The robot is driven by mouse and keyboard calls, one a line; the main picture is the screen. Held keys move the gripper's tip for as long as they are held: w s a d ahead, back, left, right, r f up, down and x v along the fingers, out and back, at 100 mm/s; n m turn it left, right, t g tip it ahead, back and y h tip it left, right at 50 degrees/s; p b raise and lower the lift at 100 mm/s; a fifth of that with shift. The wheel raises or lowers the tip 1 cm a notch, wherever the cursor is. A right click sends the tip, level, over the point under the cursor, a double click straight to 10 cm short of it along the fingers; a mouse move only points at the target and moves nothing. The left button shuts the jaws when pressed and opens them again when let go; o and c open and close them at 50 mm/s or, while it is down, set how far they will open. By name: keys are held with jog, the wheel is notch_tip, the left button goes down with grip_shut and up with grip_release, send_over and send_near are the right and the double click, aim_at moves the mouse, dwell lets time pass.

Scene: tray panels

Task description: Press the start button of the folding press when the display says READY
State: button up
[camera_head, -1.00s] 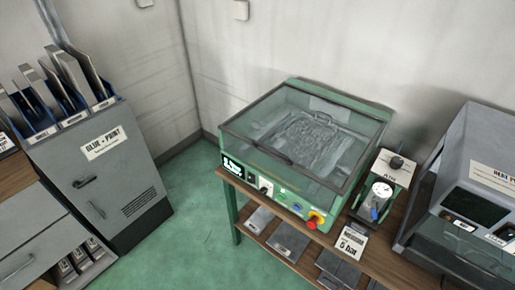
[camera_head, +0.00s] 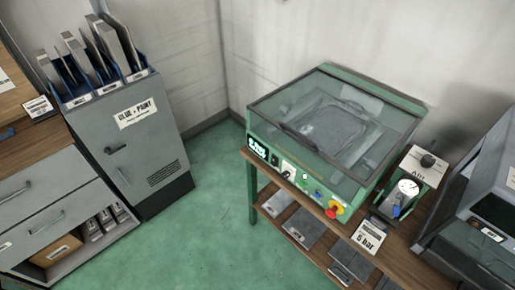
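The green folding press (camera_head: 346,112) with a clear, closed lid stands on a wooden-topped bench at the centre right. A grey shape lies under the lid. Its front panel carries a small black display (camera_head: 258,149) with white characters too small to read. To the right of it are a dark switch, a small green button (camera_head: 305,177), a blue button (camera_head: 318,194) and a red knob on yellow (camera_head: 334,210). I cannot read which one is the start button. My gripper is not in view.
An air regulator (camera_head: 408,187) with a gauge and a "5 bar" sign (camera_head: 369,238) stand right of the press. A grey machine (camera_head: 483,203) is at the far right. A grey "GLUE + PAINT" cabinet (camera_head: 130,150) and drawers (camera_head: 35,195) are left. Green floor (camera_head: 215,220) between is clear.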

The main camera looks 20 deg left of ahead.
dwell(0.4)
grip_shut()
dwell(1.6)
